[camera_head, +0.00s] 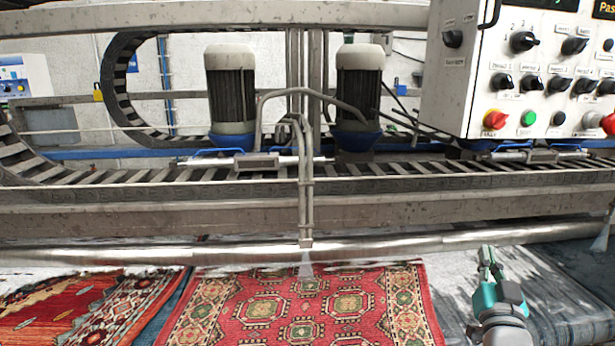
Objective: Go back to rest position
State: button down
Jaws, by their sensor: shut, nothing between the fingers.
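My gripper (487,254) is at the lower right in the head view. Its fingers are shut and hold nothing. It is above the grey, wet-looking bed to the right of the red patterned rug (232,318), apart from the control panel (475,95) at the upper right. The panel is a white box with black knobs, a green button and red and yellow switches. I cannot tell the gripper's exact height above the bed.
A metal pipe (400,245) runs across behind the rugs, with a spray nozzle (306,262) above the red rug. A second rug (50,310) lies at left. Two motors (231,95) stand behind the rail. Open space lies between my gripper and the panel.

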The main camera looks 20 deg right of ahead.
jog(key=s+a+f+n+y, duration=0.25)
jog(key=s+a+f, duration=0.25)
jog(key=a+f, duration=0.55)
jog(key=s+a+f+n+y, duration=0.2)
jog(key=s+a+f+y, duration=0.3)
jog(key=a+f, duration=0.55)
jog(key=s+a+f+n+g+y, duration=0.1)
jog(key=s+a+f, duration=0.1)
jog(key=s, duration=0.6)
jog(key=s+a+f+n+y, duration=0.1)
jog(key=s+a+f+y, duration=0.1)
jog(key=s+a, duration=0.3)
jog(key=s+a+f+n+g+y, duration=0.1)
jog(key=s+a+f+n, duration=0.1)
jog(key=s, duration=1)
jog(key=shift+a+f+g+y, duration=0.3)
jog(key=shift+a+f+y, duration=0.05)
jog(key=shift+a+f, duration=0.3)
